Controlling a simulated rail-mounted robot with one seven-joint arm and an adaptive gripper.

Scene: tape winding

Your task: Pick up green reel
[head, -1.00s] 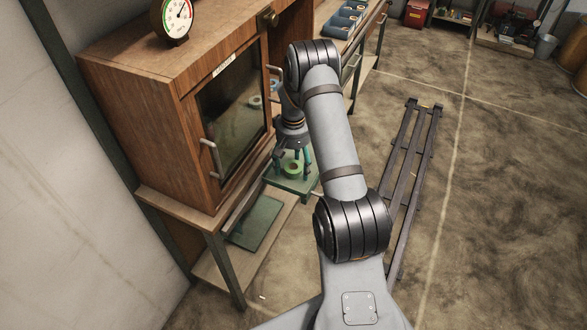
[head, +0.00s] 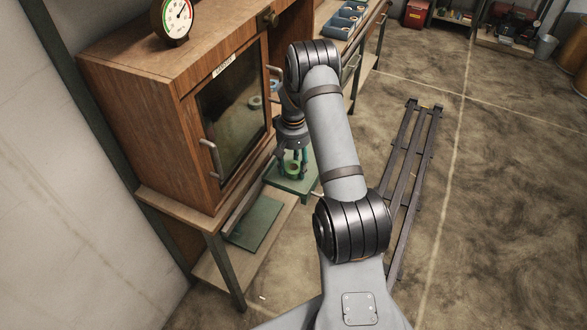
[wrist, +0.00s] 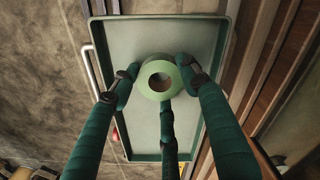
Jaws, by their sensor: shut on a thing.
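The green reel (wrist: 143,81) is a pale green ring with a dark central hole. In the wrist view it lies between the three dark green fingers of my gripper (wrist: 159,84), which are shut on its rim. In the head view the reel (head: 292,169) shows small and partly hidden by the fingers of my gripper (head: 294,165). The green tray (head: 292,190) is beneath it; the tray also fills the middle of the wrist view (wrist: 120,45). I cannot tell whether the reel still touches the tray.
A wooden cabinet (head: 150,100) with a glass door and handle stands close on the left, with a dial gauge (head: 176,20) on top. A dark green panel (head: 255,224) lies on the lower shelf. A dark slatted rack (head: 410,180) lies on the floor at right.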

